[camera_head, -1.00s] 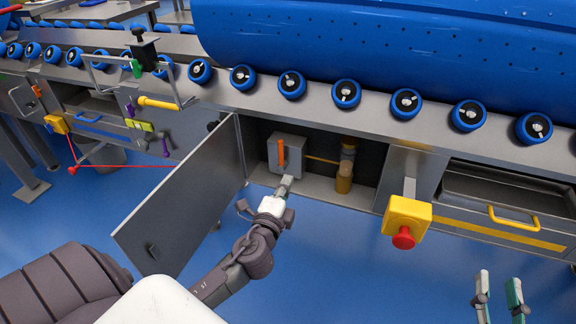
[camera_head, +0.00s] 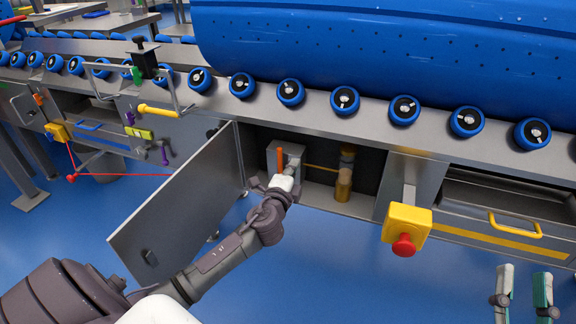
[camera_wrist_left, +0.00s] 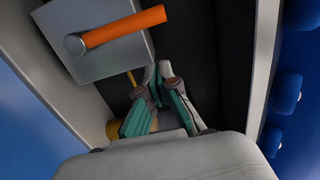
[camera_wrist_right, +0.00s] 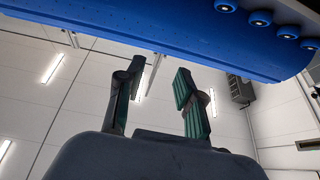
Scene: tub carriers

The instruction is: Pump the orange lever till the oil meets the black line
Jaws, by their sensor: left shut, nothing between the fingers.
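The orange lever (camera_head: 280,160) stands upright on a grey pump box (camera_head: 294,151) inside the open cabinet. In the left wrist view the lever (camera_wrist_left: 125,26) crosses the box above my fingers. An amber oil cylinder (camera_head: 343,185) stands to the right of the box; I cannot make out a black line on it. My left gripper (camera_head: 292,168) is shut and empty, in front of the box and close to the lever's right side; its fingertips (camera_wrist_left: 163,70) appear apart from the lever. My right gripper (camera_head: 524,275) is open and empty at the lower right.
The cabinet door (camera_head: 180,205) stands open to the left, beside my left arm. A yellow box with a red button (camera_head: 405,230) juts out right of the opening. A drawer with a yellow handle (camera_head: 515,224) is further right. Blue rollers (camera_head: 345,100) run above.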

